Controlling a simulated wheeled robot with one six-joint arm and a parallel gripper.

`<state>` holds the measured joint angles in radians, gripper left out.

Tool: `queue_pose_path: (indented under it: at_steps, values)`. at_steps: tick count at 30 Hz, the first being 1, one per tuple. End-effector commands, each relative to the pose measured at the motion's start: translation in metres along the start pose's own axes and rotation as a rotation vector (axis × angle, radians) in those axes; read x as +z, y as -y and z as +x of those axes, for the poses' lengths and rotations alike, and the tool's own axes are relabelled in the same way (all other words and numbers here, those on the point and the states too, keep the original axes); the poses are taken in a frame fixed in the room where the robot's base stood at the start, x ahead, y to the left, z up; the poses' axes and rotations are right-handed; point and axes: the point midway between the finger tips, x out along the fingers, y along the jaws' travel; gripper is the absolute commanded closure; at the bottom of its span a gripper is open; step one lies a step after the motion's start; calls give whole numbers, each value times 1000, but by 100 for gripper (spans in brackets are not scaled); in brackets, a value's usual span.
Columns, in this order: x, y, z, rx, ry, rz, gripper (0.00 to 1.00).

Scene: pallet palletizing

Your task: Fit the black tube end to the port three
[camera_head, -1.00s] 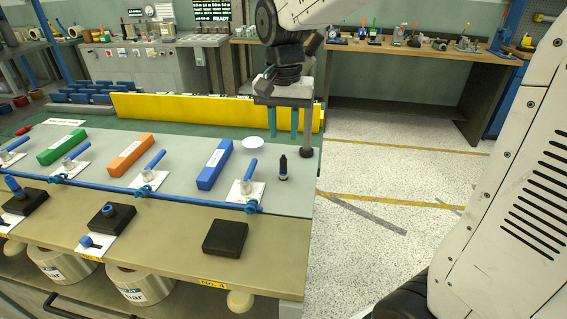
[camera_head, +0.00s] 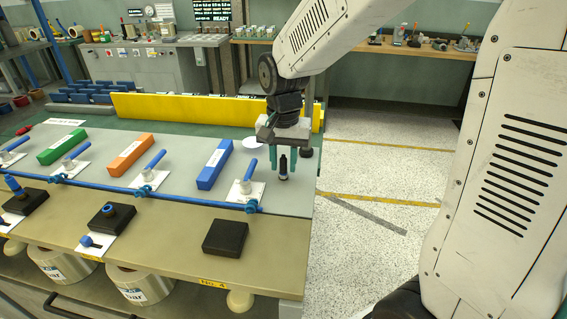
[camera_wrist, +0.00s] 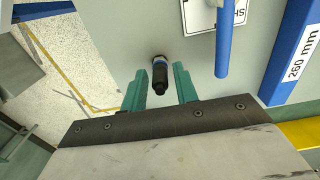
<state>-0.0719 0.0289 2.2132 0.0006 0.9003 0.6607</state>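The black tube end (camera_head: 282,168), a short upright black cylinder with a blue ring, stands at the right end of the grey bench top; it also shows in the wrist view (camera_wrist: 159,76). My gripper (camera_head: 282,178) points down over it, with its teal fingers on either side. In the wrist view my gripper (camera_wrist: 160,88) is open, with gaps between the fingers and the tube end. Valve fittings with blue handles sit on white plates along a blue pipe; the nearest fitting (camera_head: 246,187) is left of the tube end. I cannot tell which is port three.
A blue bar (camera_head: 215,164), an orange bar (camera_head: 130,154) and a green bar (camera_head: 62,147) lie on the bench. A white dish (camera_head: 253,143) is behind my gripper. A black block (camera_head: 226,238) sits on the front ledge. Open floor lies right of the bench.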

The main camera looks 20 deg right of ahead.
Motion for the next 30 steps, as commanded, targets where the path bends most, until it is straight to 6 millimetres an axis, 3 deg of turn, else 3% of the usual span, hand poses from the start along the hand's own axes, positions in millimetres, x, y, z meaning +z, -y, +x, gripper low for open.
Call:
queue_pose_path:
  at_steps: [5, 9, 30]
  values:
    - [0, 0, 0, 0, 0, 0, 70]
    - [0, 0, 0, 0, 0, 0, 100]
    - [0, 0, -27, -1, -1, 0, 100]
